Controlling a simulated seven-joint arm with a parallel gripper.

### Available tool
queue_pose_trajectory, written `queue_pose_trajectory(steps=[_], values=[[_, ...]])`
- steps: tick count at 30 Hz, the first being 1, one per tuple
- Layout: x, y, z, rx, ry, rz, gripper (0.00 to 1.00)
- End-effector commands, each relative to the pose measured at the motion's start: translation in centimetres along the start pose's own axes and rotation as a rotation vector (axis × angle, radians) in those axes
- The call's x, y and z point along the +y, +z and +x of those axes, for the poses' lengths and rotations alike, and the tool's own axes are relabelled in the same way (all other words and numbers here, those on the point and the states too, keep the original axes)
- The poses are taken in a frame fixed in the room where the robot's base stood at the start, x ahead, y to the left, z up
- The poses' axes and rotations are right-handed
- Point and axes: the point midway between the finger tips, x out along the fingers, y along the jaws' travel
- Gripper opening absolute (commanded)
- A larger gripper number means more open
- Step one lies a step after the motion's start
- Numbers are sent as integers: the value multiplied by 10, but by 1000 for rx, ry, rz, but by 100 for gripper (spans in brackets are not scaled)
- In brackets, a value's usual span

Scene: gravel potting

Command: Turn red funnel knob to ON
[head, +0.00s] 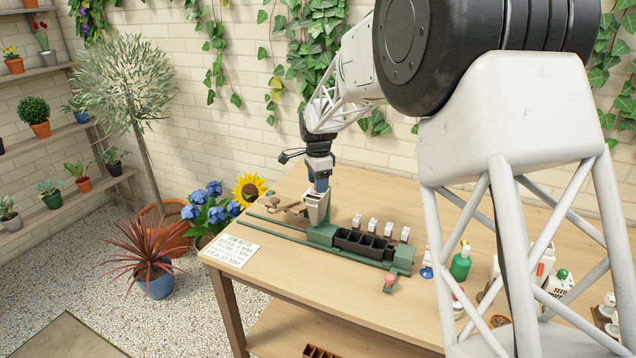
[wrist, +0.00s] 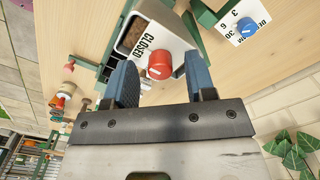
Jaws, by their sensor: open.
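The red knob (wrist: 159,65) is on the white face of the funnel (wrist: 178,38), beside the printed word CLOSED. No ON mark can be read. My gripper (wrist: 160,76) is open, with one blue finger on each side of the knob; gaps show between both fingers and the knob. I cannot tell how deep the fingertips reach along it. In the head view, my gripper (head: 320,184) is just above the pale funnel (head: 316,210), and the red knob is hidden there.
A blue knob (wrist: 247,27) on a numbered white dial is close to the funnel. The green rig (head: 322,237) carries black bins (head: 362,243). A green bottle (head: 461,263) stands to the right. A sign (head: 230,249) lies at the table's left corner.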

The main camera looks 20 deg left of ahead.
Motion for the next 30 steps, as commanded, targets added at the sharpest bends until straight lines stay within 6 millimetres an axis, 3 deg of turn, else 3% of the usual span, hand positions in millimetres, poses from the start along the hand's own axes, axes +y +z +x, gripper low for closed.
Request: queue_pose_trajectory(steps=[11, 20, 30], values=[[0, 0, 3, 0, 0, 0, 49], [0, 0, 3, 0, 0, 0, 3], [0, 0, 3, 0, 0, -29, 1]])
